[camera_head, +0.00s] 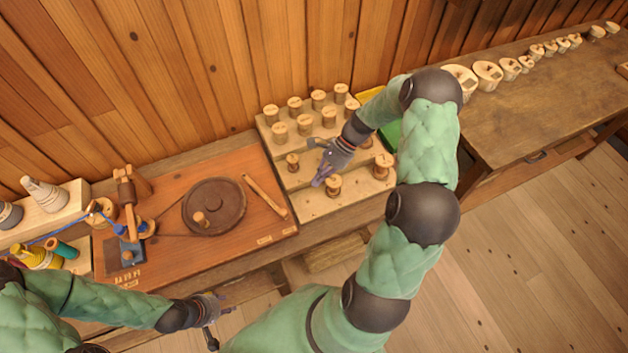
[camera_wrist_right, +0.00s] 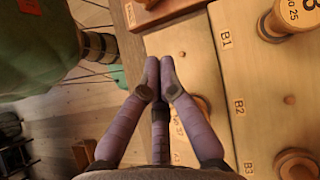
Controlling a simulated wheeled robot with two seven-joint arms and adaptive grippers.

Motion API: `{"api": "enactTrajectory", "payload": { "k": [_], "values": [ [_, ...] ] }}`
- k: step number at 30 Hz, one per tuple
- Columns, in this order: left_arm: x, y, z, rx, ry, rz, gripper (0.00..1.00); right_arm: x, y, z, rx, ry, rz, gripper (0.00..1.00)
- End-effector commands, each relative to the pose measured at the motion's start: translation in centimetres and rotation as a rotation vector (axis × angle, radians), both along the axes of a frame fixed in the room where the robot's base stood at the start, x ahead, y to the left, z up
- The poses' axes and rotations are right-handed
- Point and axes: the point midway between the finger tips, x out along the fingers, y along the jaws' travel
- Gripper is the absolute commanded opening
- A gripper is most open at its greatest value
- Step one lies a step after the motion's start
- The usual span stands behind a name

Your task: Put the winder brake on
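The winder stands on a reddish board (camera_head: 165,235), with a dark round wheel (camera_head: 214,206) bearing a small knob. A thin wooden bar (camera_head: 265,195) lies slanted on the board right of the wheel; it may be the brake, but I cannot be sure. My right gripper (camera_head: 322,178) is over the stepped spool rack (camera_head: 330,206), right of the bar. In the right wrist view its fingertips (camera_wrist_right: 160,66) are together with nothing visible between them. My left gripper (camera_head: 213,320) hangs by the bench's front edge, below the wheel; its finger state is unclear.
Several wooden spools stand on the rack; one (camera_head: 333,185) is close to my right fingers. A post with a blue-based part (camera_head: 130,250) and thread stands left of the wheel. Cones and coloured spools (camera_head: 40,258) fill the far left. Another bench (camera_head: 520,110) with a row of wooden pieces is at right.

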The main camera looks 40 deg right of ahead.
Motion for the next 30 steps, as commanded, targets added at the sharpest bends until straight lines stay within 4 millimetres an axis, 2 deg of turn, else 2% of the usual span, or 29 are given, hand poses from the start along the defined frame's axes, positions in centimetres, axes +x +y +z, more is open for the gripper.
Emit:
{"api": "enactTrajectory", "payload": {
  "k": [12,15,21,30],
  "values": [
    [0.0,0.0,-1.1,0.0,0.0,0.0,0.4,0.2,5.5,-5.8,0.002,0.002,0.003,0.0],
    [0.0,0.0,-1.1,0.0,0.0,0.0,0.4,0.3,7.0,-5.6,0.001,-0.001,0.004,0.0],
    [0.0,0.0,-1.2,0.0,0.0,0.0,0.4,0.4,8.7,-5.7,0.001,0.0,0.001,0.0],
    [0.0,0.0,-1.2,0.0,0.0,0.0,0.4,0.4,9.1,-5.7,0.001,0.0,0.0,0.0]
  ]
}}
